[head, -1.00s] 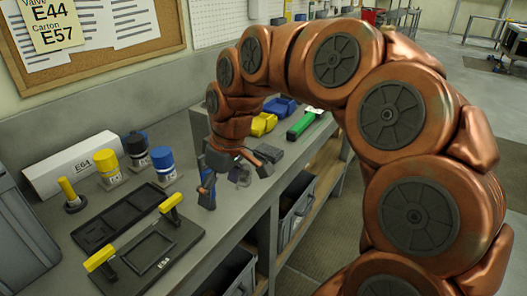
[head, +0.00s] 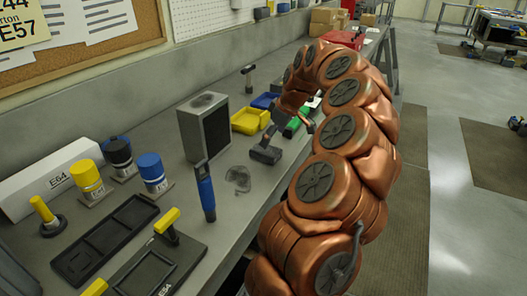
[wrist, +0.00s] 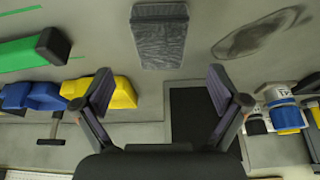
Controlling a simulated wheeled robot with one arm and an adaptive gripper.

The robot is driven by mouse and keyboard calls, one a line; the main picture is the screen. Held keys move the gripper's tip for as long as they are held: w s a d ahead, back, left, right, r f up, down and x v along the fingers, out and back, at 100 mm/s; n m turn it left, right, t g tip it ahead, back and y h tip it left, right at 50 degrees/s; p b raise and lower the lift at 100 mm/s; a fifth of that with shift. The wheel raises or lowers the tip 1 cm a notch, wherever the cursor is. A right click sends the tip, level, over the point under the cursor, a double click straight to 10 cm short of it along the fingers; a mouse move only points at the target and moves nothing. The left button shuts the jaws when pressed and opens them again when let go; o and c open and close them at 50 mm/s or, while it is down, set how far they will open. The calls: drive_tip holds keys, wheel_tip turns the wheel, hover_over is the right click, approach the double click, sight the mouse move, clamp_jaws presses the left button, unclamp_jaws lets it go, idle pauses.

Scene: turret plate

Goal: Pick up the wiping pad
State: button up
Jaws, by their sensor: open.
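The wiping pad appears as a dark grey, fuzzy-textured block (wrist: 160,33) at the top middle of the wrist view. In the head view the pad (head: 265,154) lies on the grey bench near its front edge. My gripper (wrist: 161,90) is open and empty. Its two fingers spread either side of the pad's line in the wrist view, with the pad beyond the tips and not between them. In the head view my gripper is just above and behind the pad, partly hidden by my curved arm.
A dark smudge (head: 238,178) marks the bench beside the pad. A green-handled tool (head: 292,125), yellow bin (head: 250,121) and blue bin (head: 265,100) are nearby. A tall black-fronted box (head: 215,132), upright blue-handled tool (head: 206,192) and jars (head: 152,172) stand to the left.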

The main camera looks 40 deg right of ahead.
sight(267, 150)
drive_tip(key=shift+p+x, duration=1)
drive_tip(key=shift+x, duration=1.75)
drive_tip(key=shift+f, duration=0.15)
drive_tip(key=shift+s+f+b, duration=0.1)
drive_tip(key=shift+f+b, duration=0.15)
drive_tip(key=shift+b, duration=0.3)
drive_tip(key=c, duration=1.1)
